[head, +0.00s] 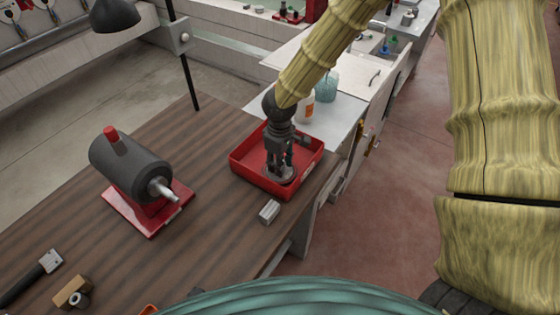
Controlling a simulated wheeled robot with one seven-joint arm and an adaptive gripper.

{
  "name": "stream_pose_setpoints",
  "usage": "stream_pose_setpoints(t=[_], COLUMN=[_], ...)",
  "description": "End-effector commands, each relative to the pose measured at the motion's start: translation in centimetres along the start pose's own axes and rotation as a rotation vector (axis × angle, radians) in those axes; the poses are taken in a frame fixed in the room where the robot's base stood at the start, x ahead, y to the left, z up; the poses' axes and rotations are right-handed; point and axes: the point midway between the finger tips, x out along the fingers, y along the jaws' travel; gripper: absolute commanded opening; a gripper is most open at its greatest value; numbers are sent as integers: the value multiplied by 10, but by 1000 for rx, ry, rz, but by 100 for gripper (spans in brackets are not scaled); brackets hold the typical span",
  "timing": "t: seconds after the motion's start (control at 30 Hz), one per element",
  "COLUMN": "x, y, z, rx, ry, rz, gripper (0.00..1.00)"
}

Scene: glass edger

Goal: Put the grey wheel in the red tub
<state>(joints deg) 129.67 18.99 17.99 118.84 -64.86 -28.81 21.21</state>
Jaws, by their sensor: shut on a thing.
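The red tub (243,171) is a shallow open tray on the wooden table, near its right edge. My gripper (281,170) points down inside the tub's outline, with its fingers around the grey wheel (281,178). The gripper is shut on the wheel. The wheel is a small grey disc, low in the tub and partly hidden by the fingers. I cannot tell whether it touches the tub's floor.
A small grey block (269,211) lies just in front of the tub. A dark grinder motor on a red base (150,212) stands to the left.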

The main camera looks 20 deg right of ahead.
Motion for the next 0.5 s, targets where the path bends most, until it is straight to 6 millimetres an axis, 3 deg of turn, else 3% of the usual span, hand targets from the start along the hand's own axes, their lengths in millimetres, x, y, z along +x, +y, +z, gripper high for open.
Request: stream_pose_setpoints(t=[0.37, 0.4, 0.5], x=[4, 3, 3], y=[0, 0, 0], z=[0, 0, 0], rx=[0, 1, 1], ry=[1, 1, 0], rz=[0, -1, -1], gripper=[0, 38, 54])
